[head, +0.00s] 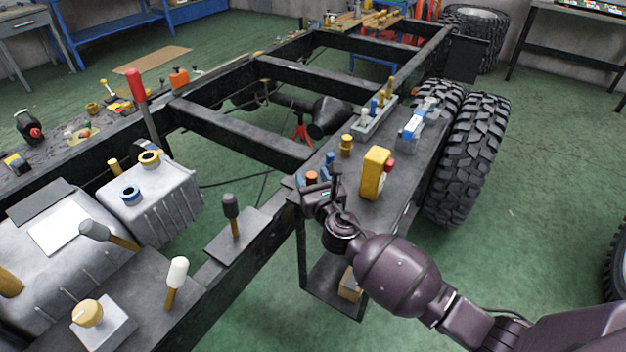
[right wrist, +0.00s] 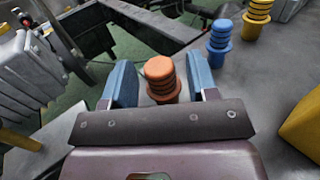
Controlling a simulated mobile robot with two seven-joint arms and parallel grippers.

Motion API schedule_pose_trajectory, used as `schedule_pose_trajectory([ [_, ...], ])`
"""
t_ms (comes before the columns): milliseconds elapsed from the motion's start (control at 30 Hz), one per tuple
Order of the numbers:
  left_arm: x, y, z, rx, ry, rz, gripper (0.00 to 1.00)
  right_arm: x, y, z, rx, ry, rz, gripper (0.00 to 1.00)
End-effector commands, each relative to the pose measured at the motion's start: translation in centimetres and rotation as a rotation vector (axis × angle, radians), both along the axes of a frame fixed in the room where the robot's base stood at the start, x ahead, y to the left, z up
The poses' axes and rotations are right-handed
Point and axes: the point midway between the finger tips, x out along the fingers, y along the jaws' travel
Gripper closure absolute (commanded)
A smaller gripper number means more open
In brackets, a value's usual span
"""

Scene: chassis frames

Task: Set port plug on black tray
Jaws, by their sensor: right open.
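Ribbed port plugs stand upright in a row on the dark deck. The orange plug (right wrist: 161,78) is between the two blue-padded fingers of my right gripper (right wrist: 158,88), which is open around it with a gap on each side. In the head view the orange plug (head: 311,177) shows just beyond my right gripper (head: 320,190). A blue plug (right wrist: 220,42) and yellow plugs (right wrist: 257,18) stand farther along the row. A flat dark plate (head: 222,250) with a mallet on it lies left of my right gripper; I cannot tell whether it is the black tray. My left gripper is not in view.
A yellow block-shaped item (head: 375,173) stands right of the plugs. A grey holder (head: 372,124) and a blue-and-grey tool (head: 412,128) lie farther back. Large tyres (head: 470,150) border the deck. Chassis rails and a grey finned casing (head: 150,200) are at left.

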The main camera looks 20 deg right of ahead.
Motion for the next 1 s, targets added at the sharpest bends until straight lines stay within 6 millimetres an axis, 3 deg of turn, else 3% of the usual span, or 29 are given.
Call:
schedule_pose_trajectory([
  [167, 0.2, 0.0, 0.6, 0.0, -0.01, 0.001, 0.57, -1.7, 0.0, 0.3, 0.0, -0.002, 0.001, 0.46],
  [700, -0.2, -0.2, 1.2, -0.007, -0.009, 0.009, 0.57, -10.5, -0.1, 0.2, 0.001, -0.001, 0.0, 0.46],
  [1000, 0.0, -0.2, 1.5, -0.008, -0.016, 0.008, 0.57, -12.0, -0.1, 0.2, 0.0, -0.001, 0.0, 0.46],
])
